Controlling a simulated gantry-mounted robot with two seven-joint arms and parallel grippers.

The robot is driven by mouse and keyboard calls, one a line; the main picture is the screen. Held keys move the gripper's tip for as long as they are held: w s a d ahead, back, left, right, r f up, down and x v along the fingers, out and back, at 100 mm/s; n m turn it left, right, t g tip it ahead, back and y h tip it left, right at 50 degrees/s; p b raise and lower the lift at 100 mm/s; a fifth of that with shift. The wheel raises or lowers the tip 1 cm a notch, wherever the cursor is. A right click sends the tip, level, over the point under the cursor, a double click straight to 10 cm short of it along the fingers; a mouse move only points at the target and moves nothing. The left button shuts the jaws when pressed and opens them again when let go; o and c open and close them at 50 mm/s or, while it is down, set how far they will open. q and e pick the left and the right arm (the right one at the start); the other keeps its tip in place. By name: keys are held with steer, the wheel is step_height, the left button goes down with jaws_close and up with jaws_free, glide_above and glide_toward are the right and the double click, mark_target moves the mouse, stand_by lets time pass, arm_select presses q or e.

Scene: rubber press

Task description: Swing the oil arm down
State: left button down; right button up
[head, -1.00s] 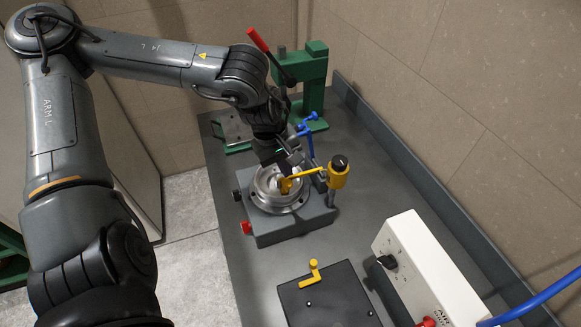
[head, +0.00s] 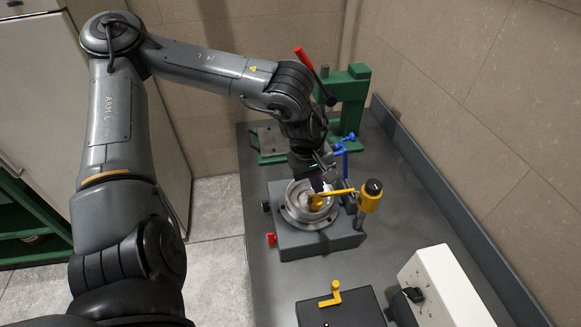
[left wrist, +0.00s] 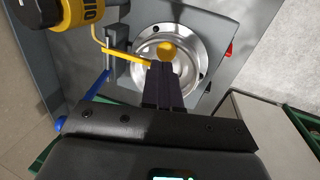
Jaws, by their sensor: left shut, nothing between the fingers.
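The oil arm (head: 341,191) is a thin yellow bar that runs from a yellow, black-topped oil cup (head: 371,196) over a round metal dish. In the left wrist view the bar (left wrist: 125,56) reaches over the dish, its end close to my fingertips; contact cannot be told. The cup (left wrist: 82,14) shows at the upper left there. A rounded yellow piece (left wrist: 167,50) lies just beyond the fingertips, over the dish. My left gripper (head: 318,187) points down over the dish, its fingers (left wrist: 161,67) together and empty. My right gripper is out of view.
The metal dish (head: 296,219) sits on a grey block (head: 300,245) with a red knob. A green press (head: 350,95) with a red-tipped lever and a blue handle (head: 345,143) stand behind. A black plate (head: 345,312) and white control box (head: 440,290) stand in front.

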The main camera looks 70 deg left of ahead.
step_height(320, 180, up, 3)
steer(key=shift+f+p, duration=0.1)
steer(key=shift+p, duration=1)
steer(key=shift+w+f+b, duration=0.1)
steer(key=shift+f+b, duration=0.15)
steer(key=shift+b, duration=0.2)
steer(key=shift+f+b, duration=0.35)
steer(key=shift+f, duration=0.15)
arm_select(q)
steer(key=s+a+r, duration=0.1)
steer(key=s+r, duration=0.6)
steer(key=s, duration=0.1)
steer(key=shift+s+a+r, duration=0.15)
steer(key=shift+s+r, duration=0.1)
steer(key=shift+s, duration=0.15)
